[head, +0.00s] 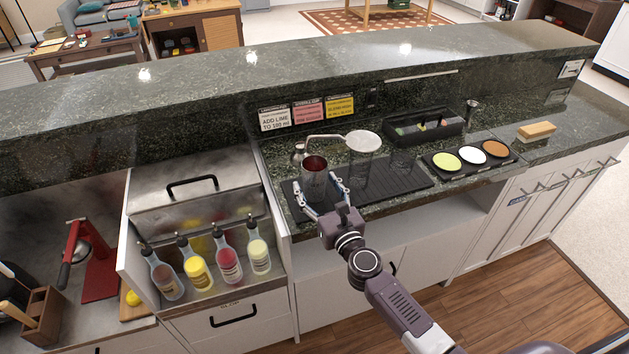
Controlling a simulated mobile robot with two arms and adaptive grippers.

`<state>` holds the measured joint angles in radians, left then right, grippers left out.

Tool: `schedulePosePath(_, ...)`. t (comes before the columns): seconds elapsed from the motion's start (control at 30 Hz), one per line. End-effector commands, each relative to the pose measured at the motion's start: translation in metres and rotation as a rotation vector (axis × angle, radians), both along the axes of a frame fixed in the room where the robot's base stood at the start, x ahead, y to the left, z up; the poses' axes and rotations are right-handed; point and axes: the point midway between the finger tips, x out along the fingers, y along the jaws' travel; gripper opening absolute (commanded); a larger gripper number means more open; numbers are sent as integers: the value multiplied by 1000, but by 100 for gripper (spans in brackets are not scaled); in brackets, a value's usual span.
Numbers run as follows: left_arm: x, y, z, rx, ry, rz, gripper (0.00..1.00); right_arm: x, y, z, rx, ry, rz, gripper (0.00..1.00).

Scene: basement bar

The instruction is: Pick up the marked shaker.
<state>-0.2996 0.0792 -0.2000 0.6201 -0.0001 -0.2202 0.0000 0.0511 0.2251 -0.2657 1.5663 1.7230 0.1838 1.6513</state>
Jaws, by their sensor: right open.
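The shaker (314,174), a metallic cup with a reddish inside and some marking on its side, stands upright on the black bar mat (400,178). My right gripper (315,185) reaches in from the lower right. Its fingers are spread, one on each side of the shaker's body. I cannot tell whether either finger touches it. My left gripper is out of view.
Another glass (402,162) stands further right. A rim tray (436,171) and sponge (536,131) lie beyond. Bottles (197,268) stand at front left.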

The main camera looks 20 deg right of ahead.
Motion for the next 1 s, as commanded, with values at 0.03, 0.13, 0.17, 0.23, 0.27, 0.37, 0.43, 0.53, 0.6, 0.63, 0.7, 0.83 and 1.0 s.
schedulePosePath(0.03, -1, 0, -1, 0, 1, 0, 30, 7, 0, -1, -1, -1, 0, 62)
schedulePosePath(0.13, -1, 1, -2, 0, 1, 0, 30, 14, 1, -1, 0, 0, 0, 62)
schedulePosePath(0.17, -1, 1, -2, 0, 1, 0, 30, 16, 1, -1, 0, 1, 0, 62)
schedulePosePath(0.23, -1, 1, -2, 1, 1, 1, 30, 17, 1, -1, 0, 1, 0, 62)
schedulePosePath(0.27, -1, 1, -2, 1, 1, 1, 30, 17, 1, -1, 0, 1, 0, 62)
schedulePosePath(0.37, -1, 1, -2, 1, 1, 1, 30, 16, 1, -1, 0, 1, 0, 62)
schedulePosePath(0.43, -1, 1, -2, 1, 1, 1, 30, 16, 1, -1, 0, 1, 0, 58)
schedulePosePath(0.53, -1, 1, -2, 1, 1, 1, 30, 16, 1, -1, 0, 1, 0, 47)
schedulePosePath(0.6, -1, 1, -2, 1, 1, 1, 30, 16, 1, -1, -1, 1, 0, 39)
schedulePosePath(0.63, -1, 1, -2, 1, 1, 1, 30, 16, 1, -1, -1, 1, 0, 36)
schedulePosePath(0.7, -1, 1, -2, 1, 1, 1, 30, 16, 1, -1, -1, 1, 0, 28)
schedulePosePath(0.83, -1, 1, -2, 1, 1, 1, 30, 16, 1, -1, -1, 1, 0, 14)
schedulePosePath(1.0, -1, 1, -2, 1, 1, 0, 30, 16, 1, 0, -1, -1, 0, 7)
